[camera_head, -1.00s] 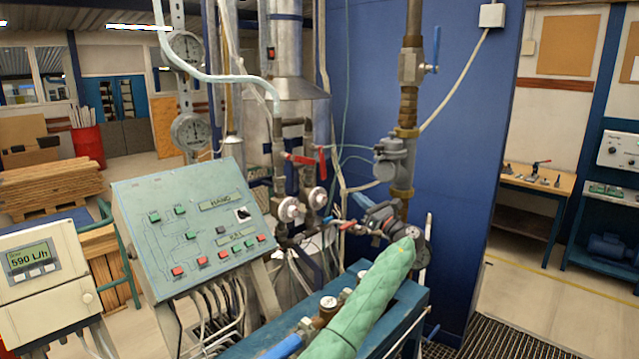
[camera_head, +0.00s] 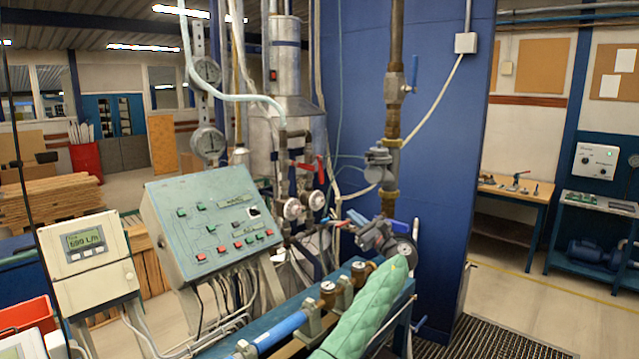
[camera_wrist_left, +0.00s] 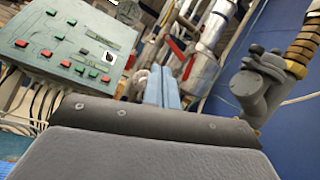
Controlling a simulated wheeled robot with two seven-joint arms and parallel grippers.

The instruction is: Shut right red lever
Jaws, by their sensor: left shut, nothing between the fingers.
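The right red lever (camera_head: 320,169) hangs roughly upright on the right of two vertical pipes, above a round white fitting. The left red lever (camera_head: 300,165) lies nearly level beside it. A red lever (camera_wrist_left: 175,48) shows beyond the fingertips in the left wrist view; I cannot tell which one. My left gripper (camera_head: 350,218) is to the right of and below the levers, at the end of my green-sleeved arm. Its pale blue fingers (camera_wrist_left: 163,72) are together and empty, apart from the levers. My right gripper is not in view.
A control panel (camera_head: 215,225) with buttons stands left of the pipes, beside a flow meter display (camera_head: 85,245). A grey valve body (camera_head: 380,160) on a brass pipe stands right, before a blue wall (camera_head: 440,130). A blue bench with pipes (camera_head: 285,325) lies below.

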